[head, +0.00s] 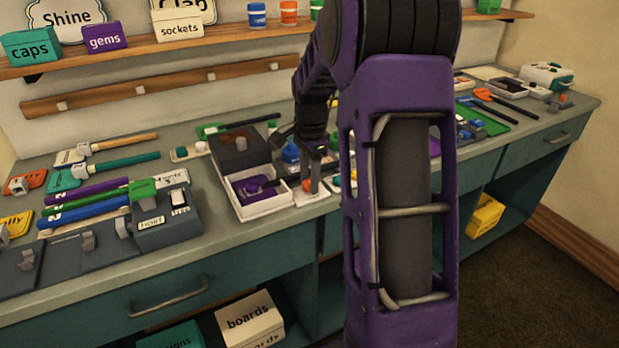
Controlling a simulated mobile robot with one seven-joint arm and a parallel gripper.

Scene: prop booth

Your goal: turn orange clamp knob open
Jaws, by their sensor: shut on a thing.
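My gripper (314,178) points down at the bench, just right of the white tray. It is shut on a small orange part, which looks like the orange clamp knob (308,187). The knob sits on a small pale base (308,198) near the bench's front edge. The fingers and my arm cover much of the knob, so its turn angle cannot be told. The rest of the clamp is too small or hidden to make out.
The white tray (262,211) holding a purple item stands close left of my gripper. A blue-topped item (290,152) is just behind. Paddles and grey holders (168,222) crowd the bench's left. My arm hides part of the bench to the right.

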